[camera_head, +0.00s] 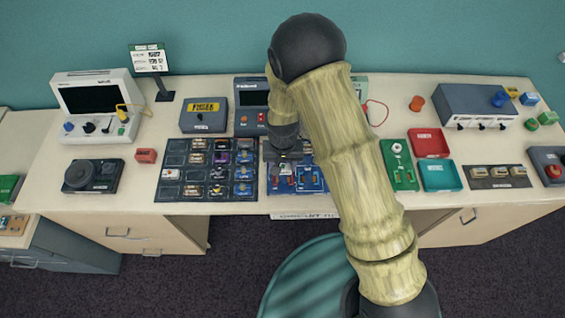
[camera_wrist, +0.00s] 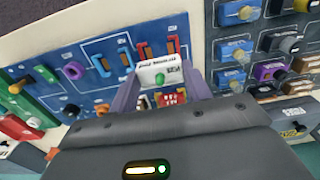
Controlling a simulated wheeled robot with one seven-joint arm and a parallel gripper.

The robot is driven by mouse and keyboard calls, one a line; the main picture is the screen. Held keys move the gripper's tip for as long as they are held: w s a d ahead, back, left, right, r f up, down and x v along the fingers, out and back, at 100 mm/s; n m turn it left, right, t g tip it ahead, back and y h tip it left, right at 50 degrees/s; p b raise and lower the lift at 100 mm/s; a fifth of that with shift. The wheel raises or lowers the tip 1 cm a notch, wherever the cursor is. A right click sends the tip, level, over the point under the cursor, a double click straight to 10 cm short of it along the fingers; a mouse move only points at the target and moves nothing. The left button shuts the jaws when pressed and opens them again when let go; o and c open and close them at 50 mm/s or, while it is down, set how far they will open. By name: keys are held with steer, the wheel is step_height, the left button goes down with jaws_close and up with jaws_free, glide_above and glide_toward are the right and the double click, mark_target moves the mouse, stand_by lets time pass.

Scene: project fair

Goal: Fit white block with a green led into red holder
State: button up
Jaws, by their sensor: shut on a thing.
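My gripper (camera_head: 283,154) is over the blue circuit board (camera_head: 312,181) at the table's front. In the wrist view, my gripper (camera_wrist: 161,86) is shut on the white block with a green led (camera_wrist: 153,69), one finger on each side. The block has small dark print and its green led faces the camera. A red patterned piece (camera_wrist: 172,98) shows between the fingers just below the block. It may be the red holder, but I cannot tell whether the block touches it. In the head view my gripper hides the block.
Several orange-and-blue slots (camera_wrist: 125,55) stand on the board near the block. A dark tray of small blocks (camera_head: 205,170) lies left of the board. A green switch panel (camera_head: 398,165) and red tray (camera_head: 429,142) are to the right.

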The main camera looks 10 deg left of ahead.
steer(key=shift+f+b, duration=1.4)
steer(key=shift+f, duration=0.85)
steer(key=shift+f+b, duration=0.45)
steer(key=shift+f, duration=0.2)
stand_by(0.9)
steer(key=o, duration=1.5)
steer(key=shift+o, duration=0.2)
steer(key=shift+r, duration=0.1)
steer(key=shift+r+p, duration=2.9)
steer(key=shift+r, duration=1.05)
